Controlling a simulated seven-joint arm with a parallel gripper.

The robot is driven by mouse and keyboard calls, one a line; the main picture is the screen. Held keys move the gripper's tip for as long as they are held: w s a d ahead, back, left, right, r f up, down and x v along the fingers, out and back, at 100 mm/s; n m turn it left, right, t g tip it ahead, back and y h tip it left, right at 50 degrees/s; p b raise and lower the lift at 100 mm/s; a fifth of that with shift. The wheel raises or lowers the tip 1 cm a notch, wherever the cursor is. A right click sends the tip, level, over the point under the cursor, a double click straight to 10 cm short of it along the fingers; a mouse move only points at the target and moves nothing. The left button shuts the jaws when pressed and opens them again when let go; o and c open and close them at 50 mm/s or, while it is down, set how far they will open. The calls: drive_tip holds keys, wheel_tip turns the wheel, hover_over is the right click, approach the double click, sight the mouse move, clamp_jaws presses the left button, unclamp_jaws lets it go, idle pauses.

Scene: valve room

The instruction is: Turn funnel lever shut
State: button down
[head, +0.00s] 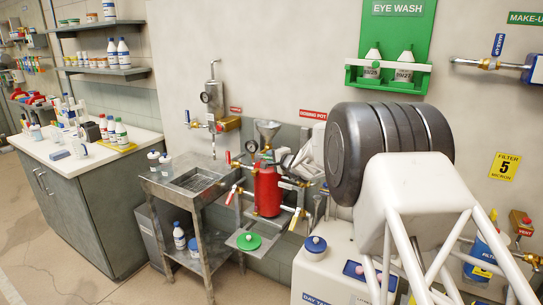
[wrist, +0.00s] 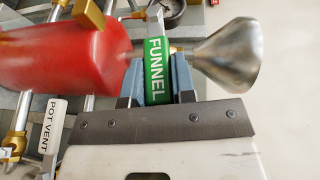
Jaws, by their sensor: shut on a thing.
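The funnel lever (wrist: 157,68) is a green handle lettered FUNNEL. In the wrist view it lies between the steel funnel (wrist: 228,55) and the red pot (wrist: 65,55), crosswise to the line joining them. My gripper (wrist: 158,82) is shut on it, with one blue-grey finger on each side. The valve body under the lever is mostly hidden by the lever and fingers. In the head view the funnel (head: 268,130) stands above the red pot (head: 267,190). My gripper (head: 306,152) is right of the funnel there, and the lever is hidden.
A pressure gauge (head: 251,146) sits close to the funnel. A brass valve with a POT VENT tag (wrist: 50,125) is at lower left in the wrist view. Several levers and pipes surround the pot. A steel sink stand (head: 195,182) is to the left.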

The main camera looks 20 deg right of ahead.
drive_tip(key=shift+f+m+t+y, duration=0.3)
drive_tip(key=shift+f+t+y, duration=0.1)
drive_tip(key=shift+f+t, duration=0.25)
drive_tip(key=shift+r, duration=0.1)
drive_tip(key=c, duration=0.9)
unclamp_jaws()
drive_tip(key=shift+c, duration=0.2)
drive_tip(key=shift+s, duration=0.1)
drive_tip(key=v, duration=0.7)
drive_tip(key=shift+s, duration=0.35)
drive_tip(key=shift+d, duration=0.1)
